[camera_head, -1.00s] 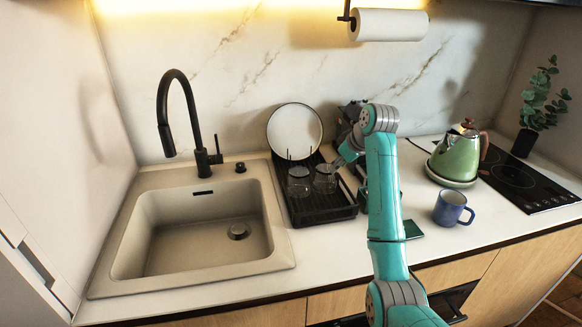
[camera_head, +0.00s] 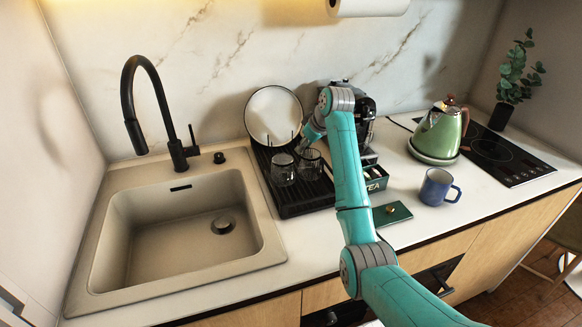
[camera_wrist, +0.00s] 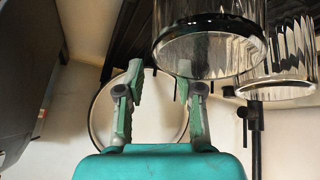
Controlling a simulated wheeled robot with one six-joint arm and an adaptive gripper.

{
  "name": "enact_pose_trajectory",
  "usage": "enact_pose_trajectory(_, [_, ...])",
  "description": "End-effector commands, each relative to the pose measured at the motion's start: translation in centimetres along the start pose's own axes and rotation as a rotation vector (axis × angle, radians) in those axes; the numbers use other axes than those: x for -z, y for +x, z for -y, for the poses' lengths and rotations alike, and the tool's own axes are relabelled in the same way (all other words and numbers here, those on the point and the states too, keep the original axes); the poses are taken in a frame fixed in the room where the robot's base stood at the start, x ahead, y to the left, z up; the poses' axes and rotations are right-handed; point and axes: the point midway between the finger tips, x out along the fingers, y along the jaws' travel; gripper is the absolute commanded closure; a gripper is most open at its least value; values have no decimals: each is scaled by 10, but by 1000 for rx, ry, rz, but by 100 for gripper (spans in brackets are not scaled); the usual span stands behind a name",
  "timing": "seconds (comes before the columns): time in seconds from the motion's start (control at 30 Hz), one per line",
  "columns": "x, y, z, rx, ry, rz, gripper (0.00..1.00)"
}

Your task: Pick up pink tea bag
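No pink tea bag can be made out in either view. A dark green box marked TEA (camera_head: 376,179) stands on the counter, partly behind my arm; its contents are not visible. A flat green lid-like piece (camera_head: 392,213) lies in front of it. My gripper (camera_wrist: 160,74) is open and empty in the wrist view, its two fingers spread apart. In the head view it is over the dish rack, left of the tea box and close to the glasses, mostly hidden by my arm.
The black dish rack (camera_head: 293,208) holds a round plate (camera_head: 273,115) and two glasses (camera_head: 283,170); one glass (camera_wrist: 215,45) looms beside my fingers. A coffee machine (camera_head: 366,112) stands behind my arm. A blue mug (camera_head: 435,187) and green kettle (camera_head: 439,133) are at right.

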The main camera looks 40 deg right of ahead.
Motion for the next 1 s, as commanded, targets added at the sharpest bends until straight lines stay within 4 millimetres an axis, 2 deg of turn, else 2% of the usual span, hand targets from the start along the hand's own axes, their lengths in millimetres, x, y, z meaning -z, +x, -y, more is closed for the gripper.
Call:
enact_pose_trajectory(0.1, [-1,19,-3,3,1,3,64])
enact_pose_trajectory(0.3, [-4,41,-1,5,1,9,64])
enact_pose_trajectory(0.57, [-4,43,-2,5,2,8,64])
enact_pose_trajectory(0.7, [-2,41,-2,3,1,5,99])
enact_pose_trajectory(1.0, [0,40,-3,0,-1,1,100])
